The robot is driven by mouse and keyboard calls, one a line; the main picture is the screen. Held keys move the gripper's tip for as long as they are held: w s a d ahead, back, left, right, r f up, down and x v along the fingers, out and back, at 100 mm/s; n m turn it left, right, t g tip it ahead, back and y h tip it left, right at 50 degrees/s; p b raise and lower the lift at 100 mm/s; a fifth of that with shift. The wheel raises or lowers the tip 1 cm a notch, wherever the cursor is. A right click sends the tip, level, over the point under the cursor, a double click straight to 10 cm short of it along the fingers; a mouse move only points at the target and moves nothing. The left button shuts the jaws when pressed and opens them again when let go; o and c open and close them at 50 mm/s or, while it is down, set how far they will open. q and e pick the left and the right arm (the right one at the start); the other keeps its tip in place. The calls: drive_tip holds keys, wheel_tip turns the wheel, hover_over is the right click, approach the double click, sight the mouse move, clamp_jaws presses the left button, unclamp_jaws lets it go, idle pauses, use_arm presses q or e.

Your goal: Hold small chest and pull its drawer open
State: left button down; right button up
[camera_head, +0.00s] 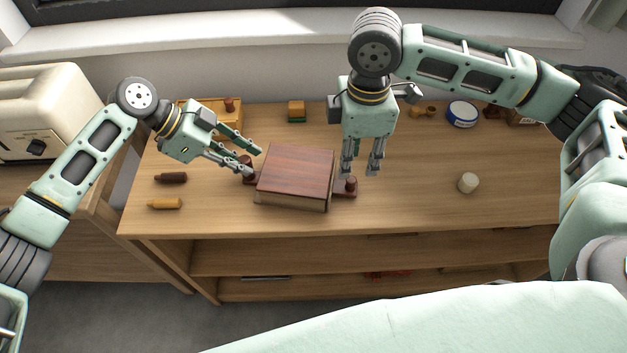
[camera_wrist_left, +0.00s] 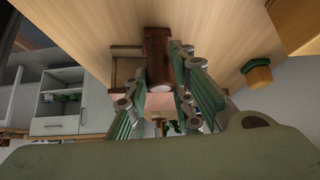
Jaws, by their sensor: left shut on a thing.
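The small chest (camera_head: 295,176) stands near the front middle of the wooden top, with a reddish-brown lid and a paler front side. A dark upright knob (camera_head: 248,168) is at its left side and another dark knob (camera_head: 351,184) is on a ledge at its right. My left gripper (camera_head: 255,161) is shut on the left knob, a brown cylinder (camera_wrist_left: 158,50) between its fingers in the left wrist view. My right gripper (camera_head: 360,171) points down with its fingers apart and empty, just above and behind the right knob.
Two small bottle-like pieces, dark (camera_head: 171,178) and yellow (camera_head: 164,204), lie left. An orange box (camera_head: 228,112) and a yellow-green block (camera_head: 296,111) stand behind. A blue-and-white tin (camera_head: 462,113) is back right, a pale cylinder (camera_head: 468,183) right. The top's front right is mostly clear.

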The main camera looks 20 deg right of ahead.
sight(352, 180)
drive_tip(key=shift+a+f, duration=0.1)
drive_tip(key=shift+f, duration=3.35)
clamp_jaws()
